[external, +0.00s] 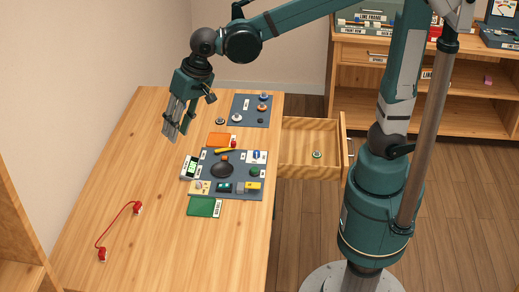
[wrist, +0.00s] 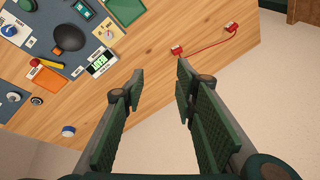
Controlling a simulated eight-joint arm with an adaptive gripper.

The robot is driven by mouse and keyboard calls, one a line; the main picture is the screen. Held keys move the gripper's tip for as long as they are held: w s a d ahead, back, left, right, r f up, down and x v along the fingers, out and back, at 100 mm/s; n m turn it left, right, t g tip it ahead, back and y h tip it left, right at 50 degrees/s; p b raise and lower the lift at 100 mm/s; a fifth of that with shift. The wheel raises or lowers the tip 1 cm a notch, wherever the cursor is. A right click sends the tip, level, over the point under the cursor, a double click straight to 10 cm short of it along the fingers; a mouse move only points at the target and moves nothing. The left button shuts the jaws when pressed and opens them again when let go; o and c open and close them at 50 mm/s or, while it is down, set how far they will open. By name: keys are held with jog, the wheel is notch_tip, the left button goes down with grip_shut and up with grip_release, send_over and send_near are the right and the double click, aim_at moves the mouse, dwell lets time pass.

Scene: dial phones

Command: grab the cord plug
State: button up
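A red cord (external: 112,226) with a red plug at each end lies on the left part of the wooden table. One plug (external: 137,208) is nearer the middle of the table, the other plug (external: 102,254) nearer the front. In the wrist view the near plug (wrist: 177,50) shows just beyond my fingertips and the far plug (wrist: 232,27) is up and right, the cord (wrist: 213,66) sagging between them. My gripper (external: 175,131) is above the table, well behind the cord, pointing down. In the wrist view my gripper (wrist: 160,74) is open, with nothing between its fingers.
A dark mat (external: 235,170) with several parts lies right of the cord, and a second mat (external: 262,104) lies behind it. A small display (external: 189,167) stands at the first mat's left edge. An open drawer (external: 309,135) juts out right. The table around the cord is clear.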

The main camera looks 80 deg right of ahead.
jog(key=w+a+f+m+g+p, duration=0.1)
jog(key=w+a+f+m, duration=0.1)
jog(key=w+a, duration=0.5)
jog(key=m+g+p, duration=0.3)
jog(key=m+p, duration=0.2)
jog(key=m, duration=0.2)
send_over(108, 247)
jog(key=shift+h, duration=0.4)
notch_tip(108, 247, down, 19)
jog(key=shift+d, duration=0.15)
jog(key=shift+a+f, duration=0.2)
jog(key=shift+f, duration=0.05)
jog(key=shift+f, duration=1.3)
